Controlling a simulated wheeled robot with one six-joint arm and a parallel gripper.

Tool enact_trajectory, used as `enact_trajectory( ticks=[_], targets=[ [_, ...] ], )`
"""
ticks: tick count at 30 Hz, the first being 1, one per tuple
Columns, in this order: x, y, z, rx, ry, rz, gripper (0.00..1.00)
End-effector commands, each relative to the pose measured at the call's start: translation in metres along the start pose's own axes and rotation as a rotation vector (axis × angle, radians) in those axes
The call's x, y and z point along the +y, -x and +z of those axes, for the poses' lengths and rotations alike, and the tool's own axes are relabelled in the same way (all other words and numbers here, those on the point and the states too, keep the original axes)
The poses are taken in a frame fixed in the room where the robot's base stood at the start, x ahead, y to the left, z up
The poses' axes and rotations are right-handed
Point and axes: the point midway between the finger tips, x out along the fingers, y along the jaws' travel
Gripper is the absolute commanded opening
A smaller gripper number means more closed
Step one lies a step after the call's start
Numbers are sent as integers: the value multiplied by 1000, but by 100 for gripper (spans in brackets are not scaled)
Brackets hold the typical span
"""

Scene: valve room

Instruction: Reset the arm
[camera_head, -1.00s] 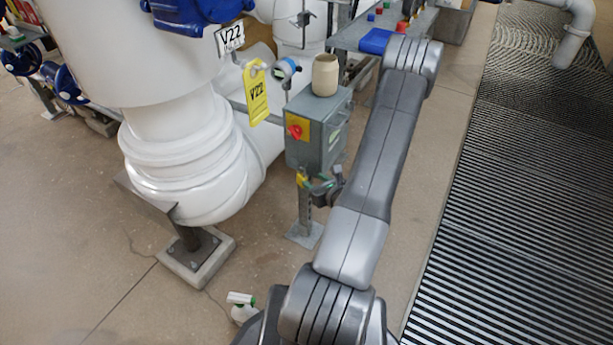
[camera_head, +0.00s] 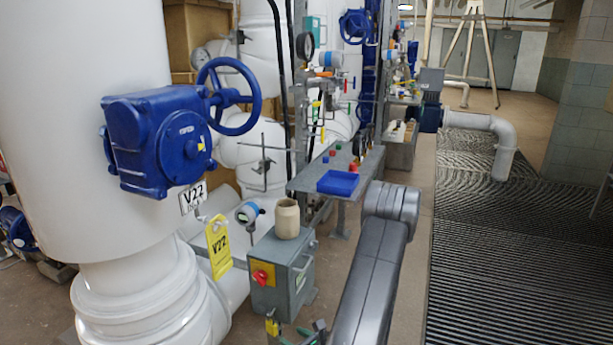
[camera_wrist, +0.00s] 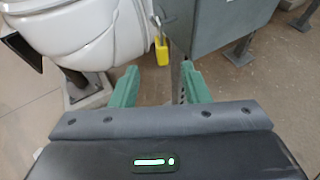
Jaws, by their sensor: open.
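My arm (camera_head: 372,270) reaches up from the bottom of the head view, just right of a grey switch box (camera_head: 297,282), then folds back. My gripper (camera_wrist: 159,70) shows in the wrist view, its two green fingers apart with nothing held between them. The grey box (camera_wrist: 215,22) is beyond the fingers, at the top. A yellow padlock (camera_wrist: 162,52) hangs by the box, beyond the gap between the fingers. In the head view, the gripper is mostly cut off by the bottom edge.
A beige jar (camera_head: 287,219) stands on the box. A blue valve handwheel (camera_head: 229,97) is on the white pipe. A blue tray (camera_head: 338,183) sits on a grey bench. Floor grating (camera_head: 525,250) at right is clear.

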Motion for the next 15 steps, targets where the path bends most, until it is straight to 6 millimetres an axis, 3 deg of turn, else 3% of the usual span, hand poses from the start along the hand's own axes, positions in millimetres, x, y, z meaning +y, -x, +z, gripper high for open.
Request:
enact_trajectory(
  ticks=[15],
  targets=[
    [-3,-78,-3,4,0,-2,42]
  ],
)
